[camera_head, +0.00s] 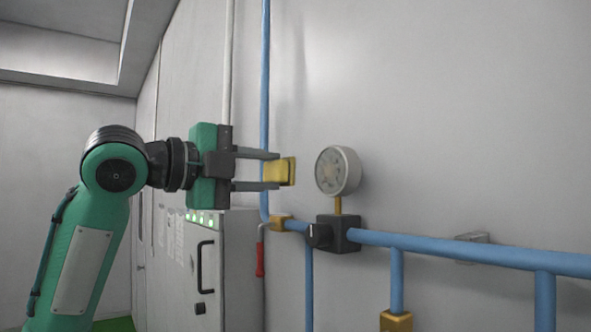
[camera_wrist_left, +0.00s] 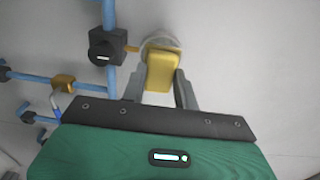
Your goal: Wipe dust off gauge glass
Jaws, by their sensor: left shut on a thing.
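The round gauge (camera_head: 338,171) has a grey rim and a dull, brownish face. It stands on a short brass stem above a black valve block (camera_head: 339,234). My left gripper (camera_head: 278,171) is shut on a yellow pad (camera_head: 287,171) and holds it to the left of the gauge, with a visible gap between them in the head view. In the left wrist view the yellow pad (camera_wrist_left: 161,70) sits between the fingers and covers much of the gauge (camera_wrist_left: 160,43). My right gripper is in neither view.
Blue pipes (camera_head: 450,250) run along the wall below and right of the gauge, and a vertical blue pipe (camera_head: 265,100) stands behind the gripper. A grey cabinet (camera_head: 225,265) with a black handle and a red lever (camera_head: 260,259) are below. The wall above the gauge is bare.

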